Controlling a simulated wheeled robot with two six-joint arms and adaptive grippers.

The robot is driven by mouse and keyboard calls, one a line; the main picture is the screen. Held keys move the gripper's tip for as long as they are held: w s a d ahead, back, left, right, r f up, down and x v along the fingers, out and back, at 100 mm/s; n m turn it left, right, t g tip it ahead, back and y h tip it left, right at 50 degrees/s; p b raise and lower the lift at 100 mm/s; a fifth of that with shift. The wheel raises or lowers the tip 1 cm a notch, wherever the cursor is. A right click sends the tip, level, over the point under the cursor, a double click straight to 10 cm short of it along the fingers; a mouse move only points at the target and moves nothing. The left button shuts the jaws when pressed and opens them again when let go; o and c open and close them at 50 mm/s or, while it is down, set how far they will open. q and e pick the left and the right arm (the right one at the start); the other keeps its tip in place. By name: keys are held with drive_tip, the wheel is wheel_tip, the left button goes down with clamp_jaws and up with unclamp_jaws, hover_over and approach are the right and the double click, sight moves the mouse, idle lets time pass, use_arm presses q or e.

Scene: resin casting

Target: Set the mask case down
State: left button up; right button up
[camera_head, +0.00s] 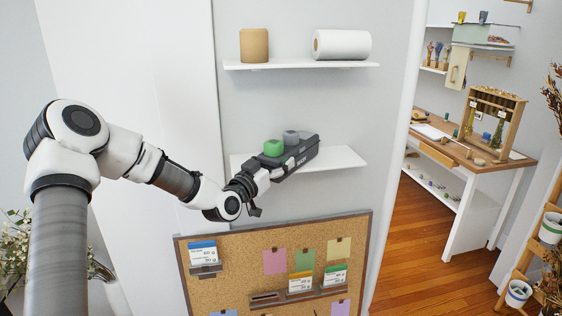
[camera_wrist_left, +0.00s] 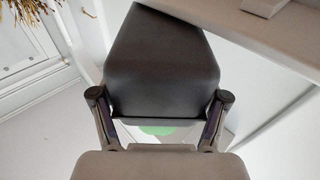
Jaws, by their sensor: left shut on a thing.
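The mask case (camera_head: 296,158) is a long dark grey box with pale lettering on its side. It is over or at the middle white shelf (camera_head: 343,160) in the head view; whether it touches the shelf is unclear. My left gripper (camera_head: 266,176) is shut on its near end. In the left wrist view the case (camera_wrist_left: 163,62) fills the space ahead of my left gripper (camera_wrist_left: 161,112), between its two fingers. Its far end overlaps the shelf edge (camera_wrist_left: 265,42). My right gripper is not in view.
A green block (camera_head: 273,147) and a grey one (camera_head: 291,137) show just behind the case. The upper shelf (camera_head: 300,65) holds a brown roll (camera_head: 254,45) and a white roll (camera_head: 342,44). A corkboard (camera_head: 230,275) hangs below. The shelf's right end is bare.

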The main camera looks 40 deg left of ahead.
use_arm(q)
drive_tip(key=shift+w+f, duration=0.1)
drive_tip(key=shift+w, duration=0.15)
drive_tip(key=o, duration=1.7)
drive_tip(key=shift+o, duration=0.3)
drive_tip(key=shift+s+r, duration=0.2)
drive_tip(key=shift+s, duration=0.15)
drive_tip(key=shift+f, duration=0.15)
